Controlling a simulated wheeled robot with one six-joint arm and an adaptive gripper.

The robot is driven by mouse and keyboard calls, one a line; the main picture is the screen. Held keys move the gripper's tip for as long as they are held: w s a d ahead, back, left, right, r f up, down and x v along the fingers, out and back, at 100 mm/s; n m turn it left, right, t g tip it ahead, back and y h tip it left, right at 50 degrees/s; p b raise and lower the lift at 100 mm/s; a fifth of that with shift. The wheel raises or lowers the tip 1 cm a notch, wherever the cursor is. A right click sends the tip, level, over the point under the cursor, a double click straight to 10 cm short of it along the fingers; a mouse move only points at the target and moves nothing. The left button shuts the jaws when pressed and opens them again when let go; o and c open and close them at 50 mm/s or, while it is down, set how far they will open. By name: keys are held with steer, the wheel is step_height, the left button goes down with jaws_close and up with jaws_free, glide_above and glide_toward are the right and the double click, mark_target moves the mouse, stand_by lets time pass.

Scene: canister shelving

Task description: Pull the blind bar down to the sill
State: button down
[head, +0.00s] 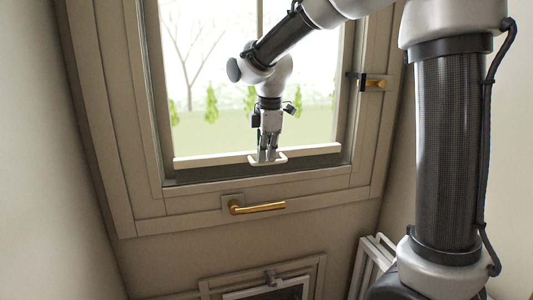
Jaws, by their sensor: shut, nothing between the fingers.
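The white blind bar (215,160) spans the lower part of the window, a little tilted in the picture. It lies close above the grey sill (203,177); whether it touches the sill I cannot tell. A small white pull loop (283,157) sticks out from the middle of the bar. My gripper (267,156) points down at this loop, with its fingers shut and nothing held between them. The fingertips overlap the loop in the picture and hide part of it. Whether they reach inside the loop or press on it I cannot tell.
A brass handle (258,208) sits on the frame below the window, and a brass latch (375,84) on the right frame. A small framed panel (265,290) is low in front. White frames (372,262) lean at lower right. Walls close in on both sides.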

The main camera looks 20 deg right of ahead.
step_height(320, 180, down, 5)
steer(key=shift+s, duration=0.1)
stand_by(0.3)
